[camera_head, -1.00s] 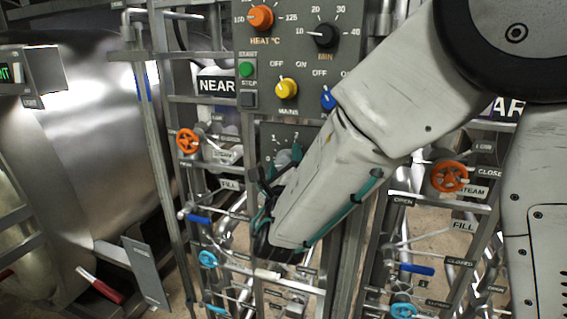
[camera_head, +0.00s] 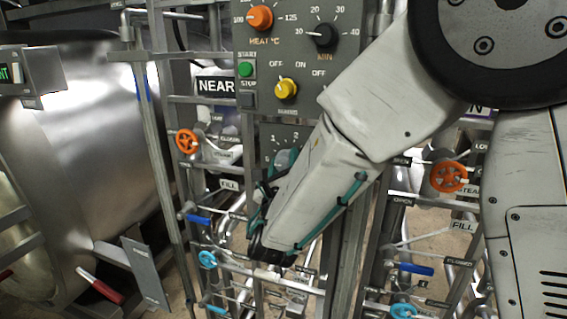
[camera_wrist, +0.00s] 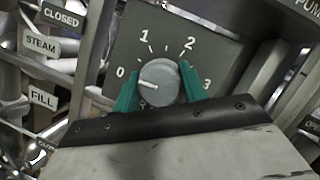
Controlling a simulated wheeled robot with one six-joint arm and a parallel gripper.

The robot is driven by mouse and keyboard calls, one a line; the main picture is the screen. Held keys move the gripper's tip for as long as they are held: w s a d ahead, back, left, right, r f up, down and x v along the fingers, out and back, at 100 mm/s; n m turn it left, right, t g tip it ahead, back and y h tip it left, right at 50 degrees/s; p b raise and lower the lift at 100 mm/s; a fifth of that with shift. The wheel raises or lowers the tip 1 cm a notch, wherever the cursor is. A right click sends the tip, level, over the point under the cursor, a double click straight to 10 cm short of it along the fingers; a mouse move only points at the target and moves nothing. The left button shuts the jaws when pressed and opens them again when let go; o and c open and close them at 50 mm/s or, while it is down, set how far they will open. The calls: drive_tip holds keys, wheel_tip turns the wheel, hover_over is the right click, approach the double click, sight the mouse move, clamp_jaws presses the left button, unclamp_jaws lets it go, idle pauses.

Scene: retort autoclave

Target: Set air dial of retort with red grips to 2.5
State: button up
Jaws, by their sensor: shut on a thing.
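The air dial is a round grey knob (camera_wrist: 160,78) on a dark grey plate marked 0, 1, 2 and 3. In the wrist view its white pointer line points left, close to the 0. My gripper (camera_wrist: 160,90) has its two teal fingers on either side of the knob, shut on it. In the head view my gripper (camera_head: 278,168) is at the small numbered plate (camera_head: 290,138) below the main panel, and my wrist hides most of the knob. A lever with a red grip (camera_head: 101,289) is on the steel vessel at the left.
The control panel (camera_head: 292,60) above carries orange, black and yellow knobs. An orange handwheel (camera_head: 187,141) and a blue handwheel (camera_head: 207,259) are left of my wrist. Another orange handwheel (camera_head: 448,176) is at the right. Pipes and frame bars crowd both sides.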

drive_tip(key=m+h, duration=0.2)
drive_tip(key=m, duration=0.3)
drive_tip(key=m+h, duration=0.3)
drive_tip(key=m, duration=0.2)
drive_tip(key=shift+m, duration=0.3)
drive_tip(key=m+g+h, duration=0.1)
drive_tip(key=m+h, duration=0.1)
drive_tip(key=m, duration=0.2)
drive_tip(key=m+g+h, duration=0.2)
drive_tip(key=m, duration=0.3)
drive_tip(key=m+g, duration=0.2)
drive_tip(key=m, duration=0.2)
drive_tip(key=m+g+h, duration=0.1)
drive_tip(key=m, duration=0.4)
drive_tip(key=shift+g, duration=0.4)
drive_tip(key=m+g, duration=0.1)
drive_tip(key=m, duration=0.2)
drive_tip(key=m+g+y, duration=0.1)
drive_tip(key=m, duration=0.2)
drive_tip(key=shift+f, duration=0.1)
drive_tip(key=shift+m, duration=0.3)
drive_tip(key=o, duration=1)
